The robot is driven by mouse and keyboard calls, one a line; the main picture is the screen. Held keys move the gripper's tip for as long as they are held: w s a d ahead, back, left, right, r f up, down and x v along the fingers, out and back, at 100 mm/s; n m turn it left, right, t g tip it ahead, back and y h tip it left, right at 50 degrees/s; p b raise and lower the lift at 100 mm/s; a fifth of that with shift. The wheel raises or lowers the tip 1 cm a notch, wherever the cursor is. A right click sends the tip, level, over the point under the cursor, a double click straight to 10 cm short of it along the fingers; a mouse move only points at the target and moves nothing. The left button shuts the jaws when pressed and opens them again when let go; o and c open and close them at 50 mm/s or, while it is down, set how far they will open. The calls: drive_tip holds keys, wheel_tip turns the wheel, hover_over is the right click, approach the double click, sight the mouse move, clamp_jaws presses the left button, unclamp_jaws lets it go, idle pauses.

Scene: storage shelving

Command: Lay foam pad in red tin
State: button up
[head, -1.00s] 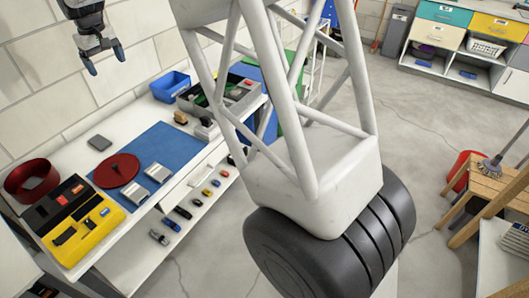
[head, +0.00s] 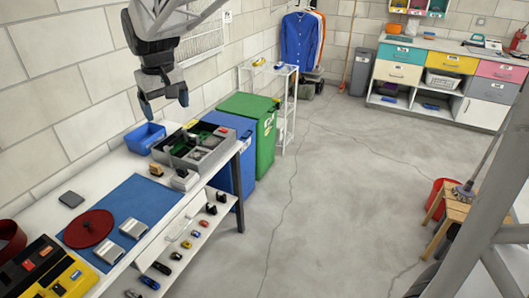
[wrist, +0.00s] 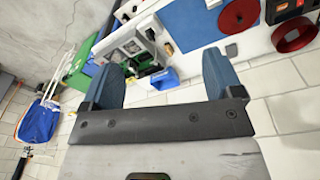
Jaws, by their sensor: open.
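The red tin (head: 9,242) is a dark red, open round tin on the bench, cut off by the left edge of the head view. It shows more fully in the wrist view (wrist: 312,36). A flat grey pad (head: 71,199), which looks like the foam pad, lies on the white bench top near the wall, beside the blue mat; it also shows in the wrist view (wrist: 231,51). My gripper (head: 165,103) is open and empty, high above the back of the bench. Its two fingers are wide apart in the wrist view (wrist: 164,70).
A red disc (head: 88,228) and two silvery boxes lie on the blue mat (head: 150,197). A yellow tray (head: 48,272) stands in front of the tin. A blue bin (head: 145,138) and a grey divided box (head: 205,160) stand farther back. Small items line the lower shelf.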

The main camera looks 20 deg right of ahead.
drive_tip(key=s+d+f+m, duration=0.1)
drive_tip(key=s+d+f, duration=0.2)
drive_tip(key=s+d, duration=0.3)
drive_tip(key=s+d+f+m, duration=0.2)
drive_tip(key=s+d, duration=0.5)
drive_tip(key=s, duration=0.7)
drive_tip(key=s+d+f+m+t, duration=0.1)
drive_tip(key=s+d+f, duration=0.3)
drive_tip(key=s, duration=0.7)
drive_tip(key=d, duration=0.2)
drive_tip(key=shift+d+f+m, duration=0.3)
drive_tip(key=shift+d+m, duration=0.05)
drive_tip(key=shift+m, duration=0.05)
